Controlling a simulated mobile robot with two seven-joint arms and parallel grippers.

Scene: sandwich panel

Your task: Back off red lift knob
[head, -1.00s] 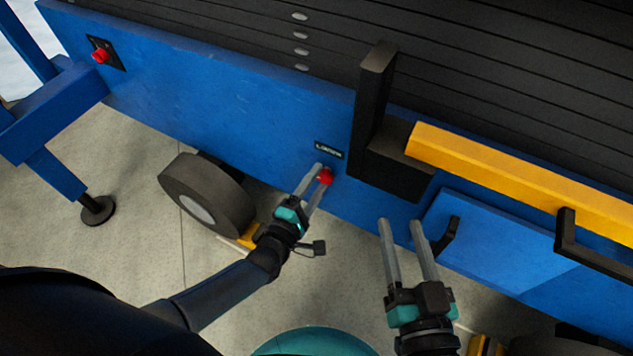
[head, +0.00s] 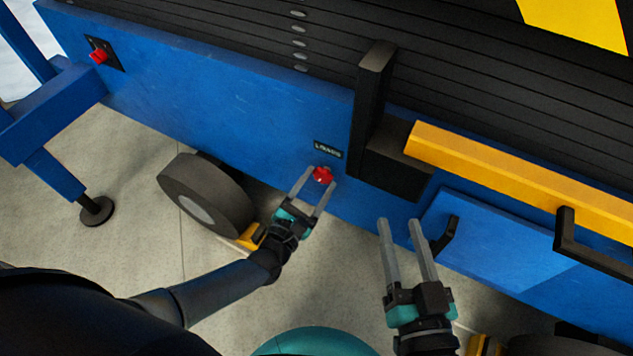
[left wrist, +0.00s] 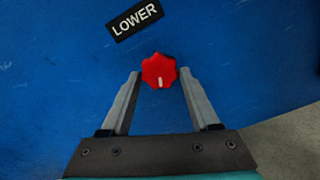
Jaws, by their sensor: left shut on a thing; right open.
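The red lobed knob (head: 322,173) is on the blue side panel, just below a dark label (head: 328,150). In the left wrist view the label (left wrist: 135,19) reads LOWER, and the knob (left wrist: 158,70) has a white mark pointing down in the picture. My left gripper (head: 320,179) has one finger on each side of the knob and is shut on it. My right gripper (head: 398,220) is open and empty, apart from the panel's lower edge.
Another red knob (head: 98,56) is at the panel's far left. A black post (head: 372,100) and a yellow bar (head: 500,165) stand to the right of the knob. A black handle (head: 446,236) is beside my right gripper. A wheel (head: 207,196) is below left.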

